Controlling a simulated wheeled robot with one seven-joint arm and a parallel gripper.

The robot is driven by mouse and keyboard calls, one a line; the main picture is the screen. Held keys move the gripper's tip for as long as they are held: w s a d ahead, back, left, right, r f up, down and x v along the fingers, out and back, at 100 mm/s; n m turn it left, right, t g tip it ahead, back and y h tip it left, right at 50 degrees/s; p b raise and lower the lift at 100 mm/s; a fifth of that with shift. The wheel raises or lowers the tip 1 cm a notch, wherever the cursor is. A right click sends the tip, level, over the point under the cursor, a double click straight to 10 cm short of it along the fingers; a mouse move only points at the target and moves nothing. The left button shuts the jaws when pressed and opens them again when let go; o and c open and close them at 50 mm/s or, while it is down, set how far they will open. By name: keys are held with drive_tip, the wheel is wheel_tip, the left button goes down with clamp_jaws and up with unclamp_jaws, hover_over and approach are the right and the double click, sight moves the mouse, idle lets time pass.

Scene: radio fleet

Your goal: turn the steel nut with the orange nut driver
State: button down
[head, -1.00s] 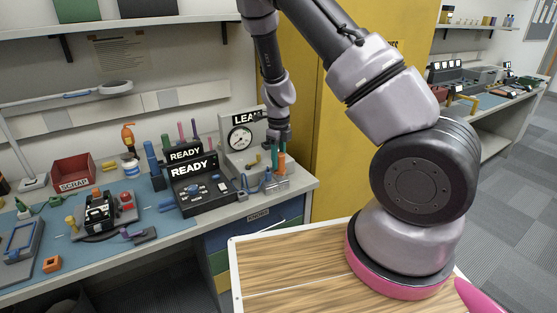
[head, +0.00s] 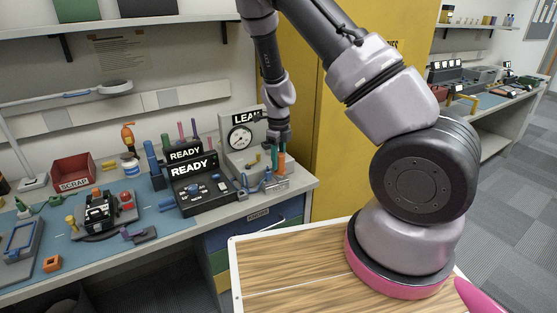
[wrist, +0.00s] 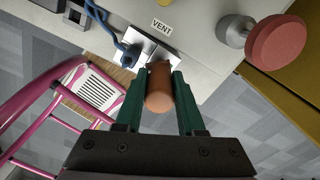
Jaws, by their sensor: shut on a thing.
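The orange nut driver (head: 282,163) is at the right end of the bench, in front of the gauge unit marked LEAK. It also shows in the wrist view (wrist: 159,92), with its rounded orange end toward the camera. My gripper (wrist: 159,82) has green fingers on both sides of the handle and is shut on it. In the head view my gripper (head: 278,152) points down at the driver. The far end of the driver is hidden behind its handle and the fingers. I cannot make out the steel nut in either view.
A small metal block (wrist: 150,45) with a VENT label and blue tubing (wrist: 120,42) is close beyond the fingers. A red knob (wrist: 276,42) is at the upper right. The black READY box (head: 200,185) stands left of the LEAK unit (head: 243,140). A yellow cabinet (head: 345,170) is to the right.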

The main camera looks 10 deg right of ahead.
sight(279, 154)
drive_tip(key=shift+f, duration=0.55)
idle(0.6)
drive_tip(key=shift+m, duration=1)
drive_tip(key=shift+r, duration=2.05)
